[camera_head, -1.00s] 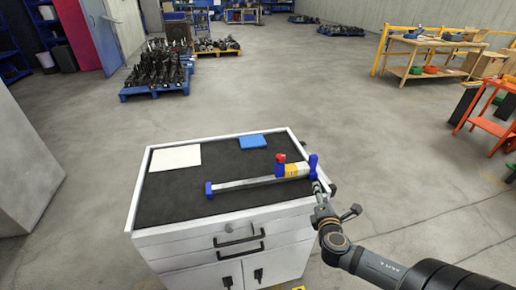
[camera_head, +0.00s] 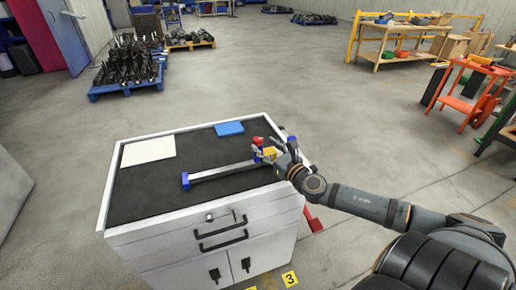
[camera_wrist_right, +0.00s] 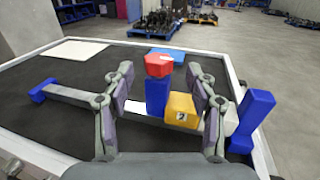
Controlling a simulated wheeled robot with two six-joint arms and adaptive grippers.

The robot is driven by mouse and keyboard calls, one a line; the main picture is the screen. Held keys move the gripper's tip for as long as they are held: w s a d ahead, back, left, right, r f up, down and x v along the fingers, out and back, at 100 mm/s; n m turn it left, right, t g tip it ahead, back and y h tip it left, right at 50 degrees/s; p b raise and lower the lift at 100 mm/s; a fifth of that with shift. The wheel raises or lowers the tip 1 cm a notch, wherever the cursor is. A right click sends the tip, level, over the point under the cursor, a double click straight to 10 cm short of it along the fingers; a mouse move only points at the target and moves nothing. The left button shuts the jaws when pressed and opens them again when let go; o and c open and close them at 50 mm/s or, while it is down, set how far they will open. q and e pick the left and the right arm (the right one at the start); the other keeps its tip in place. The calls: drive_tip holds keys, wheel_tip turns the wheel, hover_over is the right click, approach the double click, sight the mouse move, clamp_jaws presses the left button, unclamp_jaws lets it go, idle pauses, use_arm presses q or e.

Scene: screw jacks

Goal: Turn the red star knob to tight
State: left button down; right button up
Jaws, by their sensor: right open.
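The red star knob (camera_head: 258,141) sits on top of a blue post of the screw jack, whose grey bar (camera_head: 222,171) lies along the black cabinet top. In the right wrist view the knob (camera_wrist_right: 158,66) caps the blue post (camera_wrist_right: 157,96), beside a yellow block (camera_wrist_right: 181,110). My right gripper (camera_head: 268,152) is at the jack's right part. In the wrist view its open fingers (camera_wrist_right: 160,92) stand on either side of the knob and post, with gaps visible at the knob. Contact lower down is unclear. My left gripper is not in view.
The cabinet top (camera_head: 140,192) also holds a white sheet (camera_head: 148,149) and a blue pad (camera_head: 229,129) behind the jack. A blue upright end (camera_wrist_right: 252,113) of the jack stands right of my fingers. A raised white rim edges the top.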

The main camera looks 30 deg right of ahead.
sight(261, 143)
drive_tip(key=shift+w, duration=0.7)
drive_tip(key=shift+w+d+r+p, duration=0.1)
drive_tip(key=shift+w+r+p, duration=0.4)
drive_tip(key=shift+w+p, duration=0.35)
drive_tip(key=shift+w+f+p, duration=0.15)
drive_tip(key=shift+w+p, duration=0.2)
drive_tip(key=shift+p, duration=0.2)
drive_tip(key=shift+w+a+f, duration=0.1)
drive_tip(key=shift+w+a, duration=0.1)
drive_tip(key=shift+a, duration=0.1)
drive_tip(key=shift+c, duration=0.4)
